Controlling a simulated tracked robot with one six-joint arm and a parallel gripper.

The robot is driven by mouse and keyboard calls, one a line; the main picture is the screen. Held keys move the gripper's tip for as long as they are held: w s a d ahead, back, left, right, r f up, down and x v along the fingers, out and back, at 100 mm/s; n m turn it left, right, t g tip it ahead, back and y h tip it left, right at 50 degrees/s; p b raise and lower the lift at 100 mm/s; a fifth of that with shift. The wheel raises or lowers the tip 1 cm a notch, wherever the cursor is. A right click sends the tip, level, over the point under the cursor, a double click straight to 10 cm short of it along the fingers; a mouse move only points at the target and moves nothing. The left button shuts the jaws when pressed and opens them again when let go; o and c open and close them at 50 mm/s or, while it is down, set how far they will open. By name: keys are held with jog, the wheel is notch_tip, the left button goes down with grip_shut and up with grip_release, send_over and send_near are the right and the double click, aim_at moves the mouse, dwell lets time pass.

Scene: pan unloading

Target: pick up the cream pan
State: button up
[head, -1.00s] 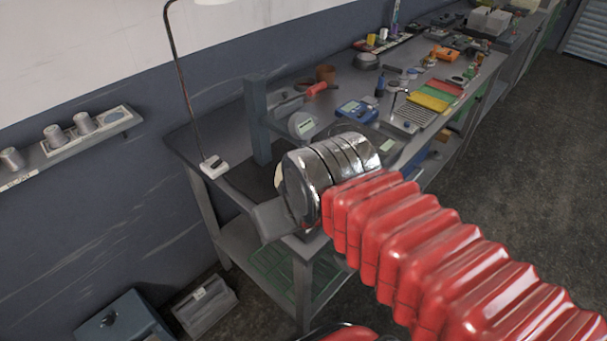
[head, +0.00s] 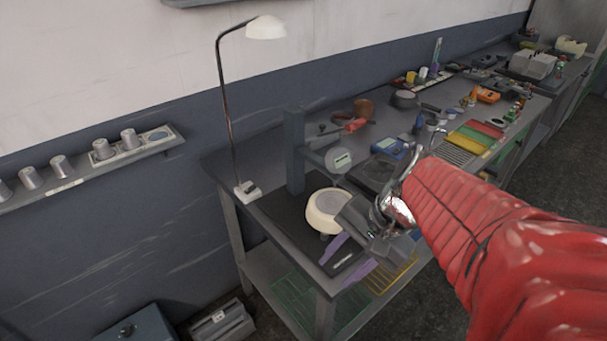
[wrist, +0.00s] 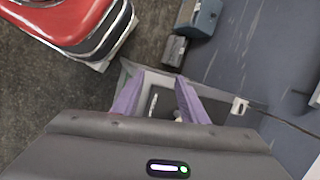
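The cream pan (head: 322,222), round with a grey inside, sits on the dark mat (head: 285,212) at the near end of the workbench. My gripper (head: 335,272) is at the bench's front edge, just in front and to the right of the pan. Its purple fingers are spread apart with no pan between them. My gripper's body hides the pan's right side, and I cannot make out a handle. In the wrist view my open fingers (wrist: 162,80) show over the bench, with a small pale strip (wrist: 153,103) between them. A small cream patch by the right finger may be the pan.
A lamp (head: 246,190) stands at the bench's left corner, and a blue-grey post (head: 295,150) rises behind the pan. A wall shelf (head: 90,172) holds several cups.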

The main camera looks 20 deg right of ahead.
jog(key=d+f+m+t+y, duration=0.1)
jog(key=d+m+t+y, duration=0.2)
jog(key=d+m+t, duration=0.6)
jog(key=d+m, duration=0.9)
jog(key=d, duration=0.2)
jog(key=shift+w+d, duration=0.3)
jog(key=shift+d, duration=0.05)
jog(key=shift+x, duration=4.35)
jog(key=shift+a, duration=0.1)
jog(key=shift+a+x, duration=0.25)
jog(key=shift+x, duration=2.3)
jog(key=shift+s, duration=0.1)
